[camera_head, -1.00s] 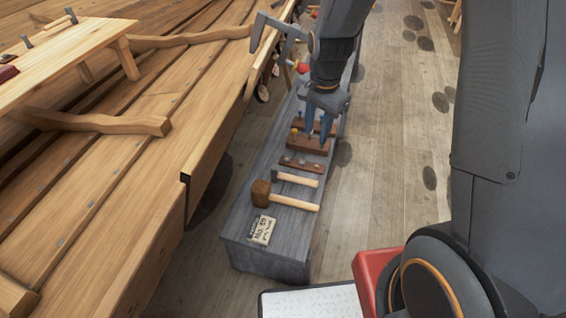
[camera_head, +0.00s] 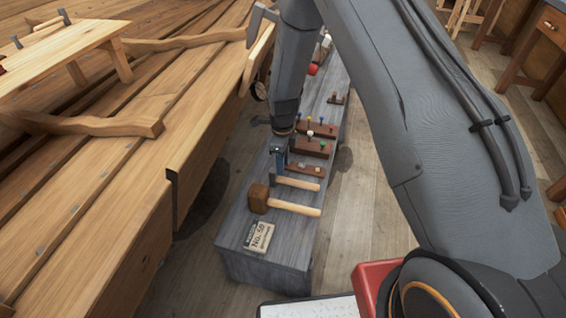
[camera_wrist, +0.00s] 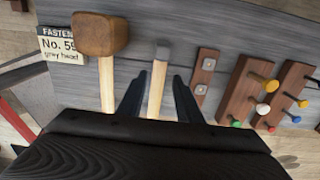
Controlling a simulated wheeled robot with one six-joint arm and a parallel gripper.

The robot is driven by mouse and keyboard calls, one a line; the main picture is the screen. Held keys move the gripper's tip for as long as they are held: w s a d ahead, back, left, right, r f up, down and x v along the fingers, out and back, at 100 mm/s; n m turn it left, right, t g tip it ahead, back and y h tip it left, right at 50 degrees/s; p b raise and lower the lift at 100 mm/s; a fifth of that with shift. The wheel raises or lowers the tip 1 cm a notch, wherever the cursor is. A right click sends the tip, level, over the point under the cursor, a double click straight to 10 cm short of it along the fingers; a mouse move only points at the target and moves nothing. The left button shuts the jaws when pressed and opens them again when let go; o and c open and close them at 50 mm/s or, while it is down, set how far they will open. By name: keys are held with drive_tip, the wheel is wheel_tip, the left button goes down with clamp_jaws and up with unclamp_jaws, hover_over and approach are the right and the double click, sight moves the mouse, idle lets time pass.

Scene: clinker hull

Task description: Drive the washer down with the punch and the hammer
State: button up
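A hammer with a small grey metal head and pale handle (camera_head: 300,184) lies on the grey bench. In the wrist view the hammer (camera_wrist: 157,82) lies between the two fingers of my gripper (camera_wrist: 158,92), which are apart and seem not to touch it. In the head view my gripper (camera_head: 278,158) is low over the hammer's head end. A dark wooden strip (camera_wrist: 205,75) with square metal pieces, possibly washers, lies right of it in the wrist view. Two wooden racks (camera_wrist: 245,88) hold several pins or tools with coloured ends; I cannot tell which is the punch.
A mallet with a thick brown head (camera_head: 259,198) lies beside the hammer. A "No. 59" card (camera_head: 261,236) lies at the bench's near end. The plank hull (camera_head: 110,190) runs along the left, with a small wooden table (camera_head: 60,48) on it. Floor is clear right of the bench.

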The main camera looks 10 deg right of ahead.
sight(283, 178)
drive_tip(key=shift+f+b, duration=2.2)
drive_tip(key=shift+f, duration=2)
clamp_jaws()
drive_tip(key=shift+r+p, duration=0.45)
drive_tip(key=shift+r, duration=0.25)
drive_tip(key=shift+r+p, duration=2.4)
drive_tip(key=shift+r, duration=1.6)
drive_tip(key=c, duration=0.6)
unclamp_jaws()
clamp_jaws()
